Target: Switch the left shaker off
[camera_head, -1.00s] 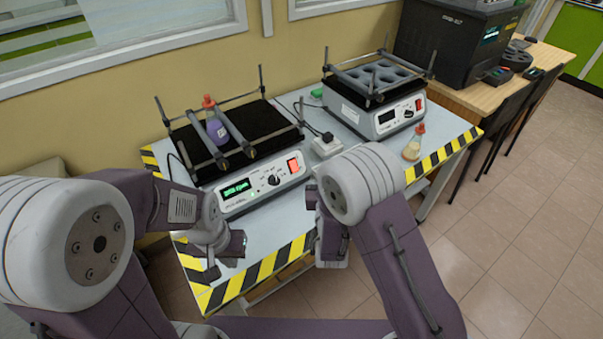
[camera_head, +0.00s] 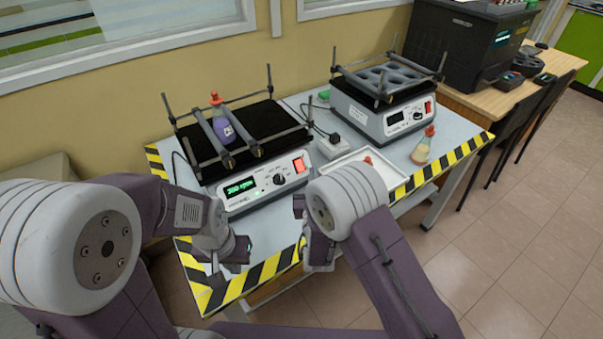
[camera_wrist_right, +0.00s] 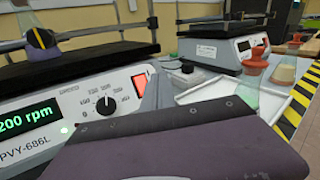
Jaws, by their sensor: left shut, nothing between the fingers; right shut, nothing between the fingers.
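The left shaker (camera_head: 213,198) stands on the table with its green display (camera_head: 241,187) lit; in the right wrist view the display (camera_wrist_right: 27,120) reads 200 rpm. Its red rocker switch (camera_head: 299,164) is on the right of the front panel, beside a black knob (camera_head: 279,179). The switch also shows in the right wrist view (camera_wrist_right: 140,84). A purple flask (camera_head: 223,127) with a red stopper sits between its bars. My right gripper (camera_head: 299,206) is shut and empty, in front of the panel's right end, below the switch. My left gripper (camera_head: 243,249) is shut and empty near the table's front edge.
The right shaker (camera_head: 383,124) stands behind to the right. A white tray (camera_head: 385,182) with a red-topped item and a yellowish flask (camera_head: 421,150) are at the right. A power adapter (camera_head: 333,147) sits between the shakers. Striped tape (camera_head: 262,275) marks the table edge.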

